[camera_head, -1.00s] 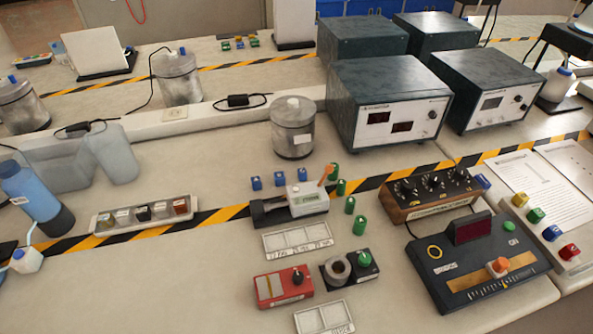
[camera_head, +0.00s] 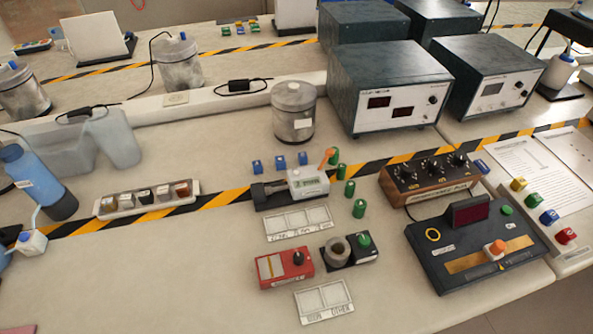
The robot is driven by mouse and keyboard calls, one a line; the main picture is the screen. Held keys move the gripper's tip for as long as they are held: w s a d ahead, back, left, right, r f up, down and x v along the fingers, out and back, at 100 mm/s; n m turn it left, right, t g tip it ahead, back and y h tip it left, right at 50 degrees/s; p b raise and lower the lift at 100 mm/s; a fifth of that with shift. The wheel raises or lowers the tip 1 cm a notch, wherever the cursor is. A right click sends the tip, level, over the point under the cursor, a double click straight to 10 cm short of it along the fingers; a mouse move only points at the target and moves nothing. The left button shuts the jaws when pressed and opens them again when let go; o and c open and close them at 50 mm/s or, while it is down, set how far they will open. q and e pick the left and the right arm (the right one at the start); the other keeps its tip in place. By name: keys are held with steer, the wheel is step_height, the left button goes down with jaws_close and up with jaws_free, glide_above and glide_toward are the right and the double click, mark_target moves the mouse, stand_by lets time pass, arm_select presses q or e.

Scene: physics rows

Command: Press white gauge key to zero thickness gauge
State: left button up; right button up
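The thickness gauge (camera_head: 308,182) sits near the middle of the bench. Neither of my grippers shows in the head view, and nothing is touching the gauge.
Blue blocks (camera_head: 280,164) stand behind the gauge and green cylinders (camera_head: 359,208) to its right. A white sample tray (camera_head: 298,222) and a red box (camera_head: 285,268) lie in front. A metal canister (camera_head: 293,113) stands behind.

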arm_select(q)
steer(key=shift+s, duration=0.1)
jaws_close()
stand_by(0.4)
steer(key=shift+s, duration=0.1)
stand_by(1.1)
